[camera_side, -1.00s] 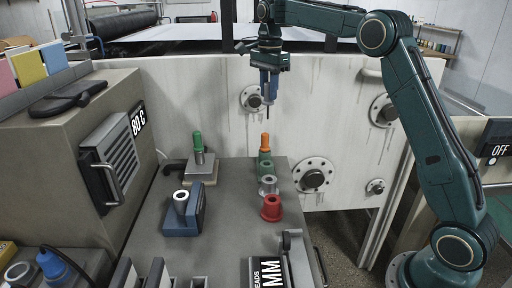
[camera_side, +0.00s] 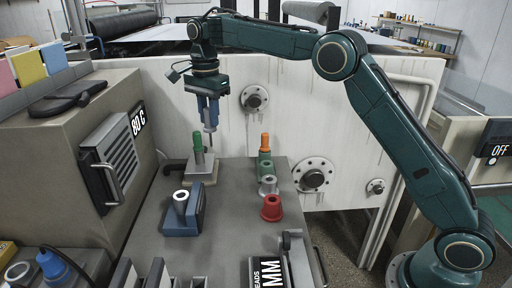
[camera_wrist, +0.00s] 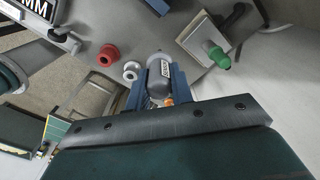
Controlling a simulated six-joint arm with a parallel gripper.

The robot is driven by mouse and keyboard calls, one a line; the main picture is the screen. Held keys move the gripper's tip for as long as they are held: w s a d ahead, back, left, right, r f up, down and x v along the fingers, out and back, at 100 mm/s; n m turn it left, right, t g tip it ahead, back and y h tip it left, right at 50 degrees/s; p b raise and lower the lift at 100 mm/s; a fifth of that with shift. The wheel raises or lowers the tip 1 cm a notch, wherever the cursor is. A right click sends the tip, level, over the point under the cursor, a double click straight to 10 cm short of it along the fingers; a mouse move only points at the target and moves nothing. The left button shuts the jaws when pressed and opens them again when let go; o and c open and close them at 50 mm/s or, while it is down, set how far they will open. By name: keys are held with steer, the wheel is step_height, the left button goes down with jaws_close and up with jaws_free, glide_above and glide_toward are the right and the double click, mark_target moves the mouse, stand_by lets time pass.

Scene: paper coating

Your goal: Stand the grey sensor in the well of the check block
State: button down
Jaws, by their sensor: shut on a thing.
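My gripper (camera_side: 208,112) is shut on the grey sensor (camera_wrist: 158,75), a grey cylinder with a white label between the blue jaws in the wrist view. In the side view its thin probe points straight down. A low pale block (camera_side: 201,180), which looks like the check block, stands at the back left of the bench, just below the probe; it also shows in the wrist view (camera_wrist: 192,32). A green-capped metal piece (camera_side: 198,150) stands upright on this block. The probe tip appears beside it and above the block. Whether the well is taken by this piece I cannot tell.
A blue block with a pale ring (camera_side: 180,226) lies in front. To the right stand an orange-capped piece (camera_side: 265,142), a green holder (camera_side: 265,165), a grey holder (camera_side: 268,186) and a red holder (camera_side: 271,208). A grey cabinet (camera_side: 75,150) borders the left.

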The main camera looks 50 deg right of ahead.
steer(key=a+f+n, duration=0.1)
steer(key=a+f, duration=0.1)
steer(key=a, duration=0.9)
steer(key=shift+s+a+f+n, duration=0.2)
steer(key=shift+a+n, duration=0.1)
steer(key=shift+a, duration=0.1)
steer(key=shift+f, duration=0.15)
steer(key=shift+f, duration=2.65)
steer(key=shift+f, duration=3)
steer(key=c, duration=1.1)
jaws_free()
steer(key=shift+c, duration=0.2)
steer(key=shift+r, duration=0.15)
